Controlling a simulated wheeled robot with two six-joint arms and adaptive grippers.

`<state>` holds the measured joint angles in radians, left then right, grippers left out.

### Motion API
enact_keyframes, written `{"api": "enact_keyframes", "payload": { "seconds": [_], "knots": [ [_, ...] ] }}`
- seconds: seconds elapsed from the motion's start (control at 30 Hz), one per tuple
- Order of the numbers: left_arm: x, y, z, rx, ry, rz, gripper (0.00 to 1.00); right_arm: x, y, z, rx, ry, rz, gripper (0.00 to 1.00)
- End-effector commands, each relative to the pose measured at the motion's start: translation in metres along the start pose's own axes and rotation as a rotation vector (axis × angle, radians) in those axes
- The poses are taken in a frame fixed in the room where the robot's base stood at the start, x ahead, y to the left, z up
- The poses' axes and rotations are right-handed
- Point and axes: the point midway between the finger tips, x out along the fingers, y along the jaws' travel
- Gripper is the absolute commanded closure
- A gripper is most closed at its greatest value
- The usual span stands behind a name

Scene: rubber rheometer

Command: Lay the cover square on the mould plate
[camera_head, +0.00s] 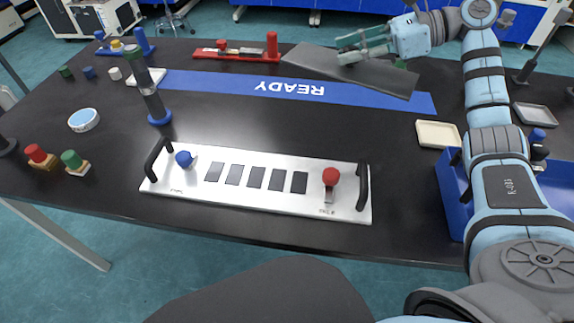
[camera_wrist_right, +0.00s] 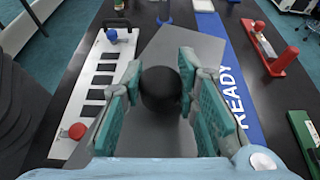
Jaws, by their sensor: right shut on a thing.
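The mould plate (camera_head: 318,207) is a silver plate with a row of several dark squares, a black handle at each end, a blue knob (camera_head: 184,159) at left and a red knob (camera_head: 331,176) at right. It lies at the table's front middle. The cover (camera_head: 390,80) is a flat grey sheet with a black round knob (camera_wrist_right: 160,88). My right gripper (camera_head: 350,48) is shut on that knob and holds the cover over the blue strip, behind the mould plate. The cover sits askew to the plate in the head view. The left gripper is out of view.
A blue strip marked READY (camera_head: 290,88) lies behind the mould plate. A dark post on a blue base (camera_head: 158,107) stands left of it. A red stand (camera_head: 235,54) is at the back, a cream tray (camera_head: 438,134) and a blue bin (camera_head: 452,190) at right.

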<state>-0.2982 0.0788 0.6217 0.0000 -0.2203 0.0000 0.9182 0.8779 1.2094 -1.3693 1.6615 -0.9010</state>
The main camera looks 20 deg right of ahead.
Motion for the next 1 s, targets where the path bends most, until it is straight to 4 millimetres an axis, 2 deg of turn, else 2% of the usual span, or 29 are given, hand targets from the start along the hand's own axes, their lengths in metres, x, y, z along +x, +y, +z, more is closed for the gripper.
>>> {"api": "enact_keyframes", "payload": {
  "seconds": [0.17, 0.33, 0.43, 0.5, 0.57, 0.67, 0.77, 0.9, 1.0],
  "knots": [
    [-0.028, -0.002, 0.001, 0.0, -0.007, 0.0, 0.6, 0.054, 0.036, 0.025, -0.048, -0.003, 0.113, 1.0],
    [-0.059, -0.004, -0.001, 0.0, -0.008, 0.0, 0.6, 0.115, 0.099, 0.057, -0.107, -0.007, 0.247, 1.0],
    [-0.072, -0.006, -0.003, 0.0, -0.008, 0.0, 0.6, 0.139, 0.133, 0.074, -0.13, -0.007, 0.301, 1.0],
    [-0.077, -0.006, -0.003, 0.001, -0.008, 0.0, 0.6, 0.148, 0.15, 0.081, -0.14, -0.005, 0.324, 1.0],
    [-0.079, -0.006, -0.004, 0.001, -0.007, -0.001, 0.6, 0.154, 0.159, 0.084, -0.144, -0.004, 0.335, 1.0],
    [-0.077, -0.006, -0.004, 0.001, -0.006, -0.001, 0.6, 0.163, 0.164, 0.07, -0.141, 0.0, 0.342, 1.0],
    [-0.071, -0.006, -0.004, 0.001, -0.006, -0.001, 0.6, 0.176, 0.164, 0.039, -0.138, 0.001, 0.344, 1.0],
    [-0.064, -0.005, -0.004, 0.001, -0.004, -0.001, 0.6, 0.197, 0.164, -0.014, -0.137, 0.0, 0.343, 1.0],
    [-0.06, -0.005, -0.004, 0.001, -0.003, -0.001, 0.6, 0.209, 0.164, -0.042, -0.14, 0.0, 0.343, 1.0]
  ]
}}
